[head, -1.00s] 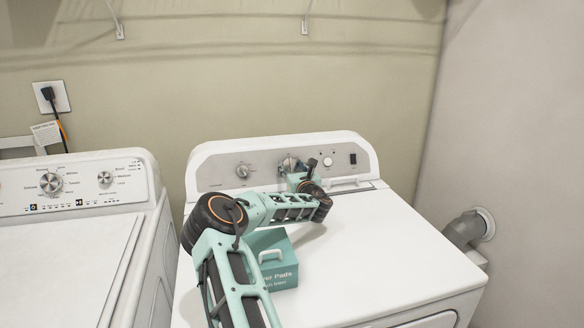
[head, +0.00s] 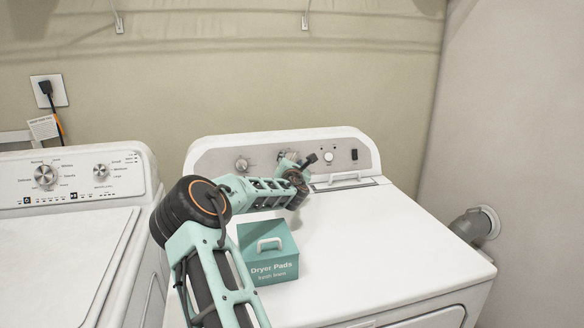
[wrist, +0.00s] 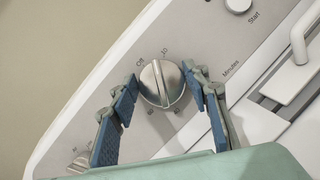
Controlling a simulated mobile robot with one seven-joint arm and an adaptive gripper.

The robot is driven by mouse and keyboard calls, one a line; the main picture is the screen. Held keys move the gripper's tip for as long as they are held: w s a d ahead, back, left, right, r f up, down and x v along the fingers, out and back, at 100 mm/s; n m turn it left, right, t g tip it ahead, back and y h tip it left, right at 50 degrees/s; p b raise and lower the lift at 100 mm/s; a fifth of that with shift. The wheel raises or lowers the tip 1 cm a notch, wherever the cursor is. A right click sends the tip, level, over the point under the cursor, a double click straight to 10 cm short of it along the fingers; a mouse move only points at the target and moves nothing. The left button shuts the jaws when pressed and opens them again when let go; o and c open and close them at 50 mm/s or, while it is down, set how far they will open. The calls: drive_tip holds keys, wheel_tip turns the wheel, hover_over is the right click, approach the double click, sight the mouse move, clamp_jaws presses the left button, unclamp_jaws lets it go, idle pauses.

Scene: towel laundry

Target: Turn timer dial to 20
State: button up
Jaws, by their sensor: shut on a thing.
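The timer dial (wrist: 161,83) is a round silver knob with a raised ridge, on the dryer's grey control panel (wrist: 217,42). In the wrist view, "Off" and "10" are printed by its upper edge and "Minutes" to its right. The ridge's upper end lies between "Off" and "10"; a "20" mark is not readable. My gripper (wrist: 164,86) has its blue-padded fingers on either side of the dial, shut on it. In the head view my gripper (head: 286,160) is at the panel's middle and hides most of the dial.
A teal Dryer Pads box (head: 270,265) stands on the dryer top (head: 370,240) beneath my arm. Another knob (head: 242,165) is left on the panel. A start button (wrist: 238,4) and a white handle (wrist: 299,38) lie to the right. A washer (head: 60,245) stands at left.

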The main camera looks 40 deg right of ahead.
drive_tip(key=m+g, duration=0.2)
drive_tip(key=m, duration=0.2)
drive_tip(key=shift+r+m, duration=0.1)
drive_tip(key=shift+m, duration=0.2)
drive_tip(key=m+g, duration=0.1)
drive_tip(key=m, duration=0.1)
drive_tip(key=m+p, duration=0.1)
drive_tip(key=m, duration=0.1)
drive_tip(key=shift+r+g, duration=0.2)
drive_tip(key=shift+g, duration=0.2)
drive_tip(key=m+p, duration=0.1)
drive_tip(key=m, duration=0.1)
drive_tip(key=m+g+p, duration=0.1)
drive_tip(key=m+p, duration=0.1)
drive_tip(key=shift+g+y, duration=0.3)
drive_tip(key=shift+f+m+g+y+p, duration=0.1)
drive_tip(key=shift+m+g+y+p, duration=0.2)
drive_tip(key=shift+m+p, duration=0.4)
drive_tip(key=o, duration=1.2)
drive_tip(key=shift+f, duration=0.1)
drive_tip(key=shift+c, duration=0.2)
drive_tip(key=shift+a, duration=0.1)
